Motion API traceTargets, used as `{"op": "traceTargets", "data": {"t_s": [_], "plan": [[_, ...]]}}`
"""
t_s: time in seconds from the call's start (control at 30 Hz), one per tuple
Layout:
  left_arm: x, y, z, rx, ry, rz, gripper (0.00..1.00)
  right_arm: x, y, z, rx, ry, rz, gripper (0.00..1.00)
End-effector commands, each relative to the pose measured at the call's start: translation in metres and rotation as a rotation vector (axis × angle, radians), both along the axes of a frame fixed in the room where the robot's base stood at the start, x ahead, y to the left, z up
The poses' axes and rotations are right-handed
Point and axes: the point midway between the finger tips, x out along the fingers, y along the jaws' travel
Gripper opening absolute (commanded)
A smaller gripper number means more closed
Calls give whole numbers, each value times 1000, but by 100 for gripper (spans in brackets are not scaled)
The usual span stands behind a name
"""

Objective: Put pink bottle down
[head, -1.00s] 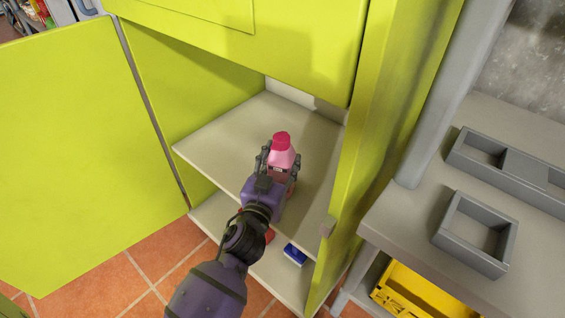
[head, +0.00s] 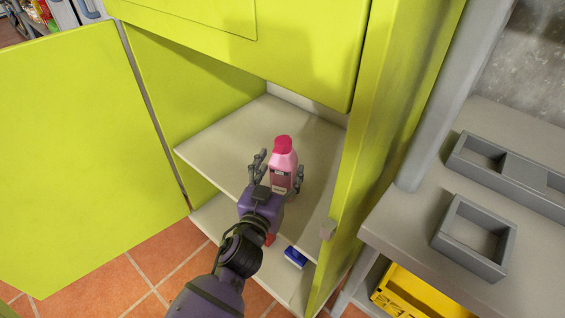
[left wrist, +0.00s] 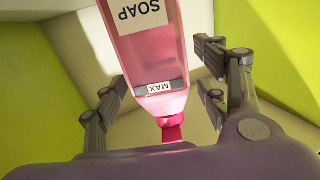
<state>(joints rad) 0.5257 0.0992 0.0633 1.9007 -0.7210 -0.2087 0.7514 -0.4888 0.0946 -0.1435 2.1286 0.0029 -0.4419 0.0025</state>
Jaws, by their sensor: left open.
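The pink bottle (head: 283,166) stands upright on the upper shelf (head: 225,143) inside the green cabinet. In the left wrist view the bottle (left wrist: 150,50) appears upside down, with its SOAP label and pink cap showing. My left gripper (head: 276,172) is open, with its fingers on either side of the bottle. In the left wrist view the fingers of the left gripper (left wrist: 165,92) stand apart, with gaps to the bottle. My right gripper is not in view.
The green cabinet door (head: 80,160) stands open at the left. A blue item (head: 295,257) and a red item (head: 269,240) are on the lower shelf. At the right, a grey table holds grey trays (head: 474,237), with a yellow crate (head: 415,297) below.

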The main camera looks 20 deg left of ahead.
Motion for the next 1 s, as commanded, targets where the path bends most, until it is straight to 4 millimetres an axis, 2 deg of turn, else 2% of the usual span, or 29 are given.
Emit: {"op": "traceTargets", "data": {"t_s": [0.03,0.2,0.4,0.57,0.9,1.0], "plan": [[-13,0,1,-2,1,3,67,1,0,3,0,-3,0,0],[-51,-1,1,-3,2,3,67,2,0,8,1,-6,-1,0],[-84,-3,1,-2,1,2,67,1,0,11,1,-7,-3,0],[-96,-4,1,0,-1,1,67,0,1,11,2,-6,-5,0],[-97,-4,1,0,-1,1,67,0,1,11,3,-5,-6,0],[-103,-2,3,3,15,2,67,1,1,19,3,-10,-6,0]]}}
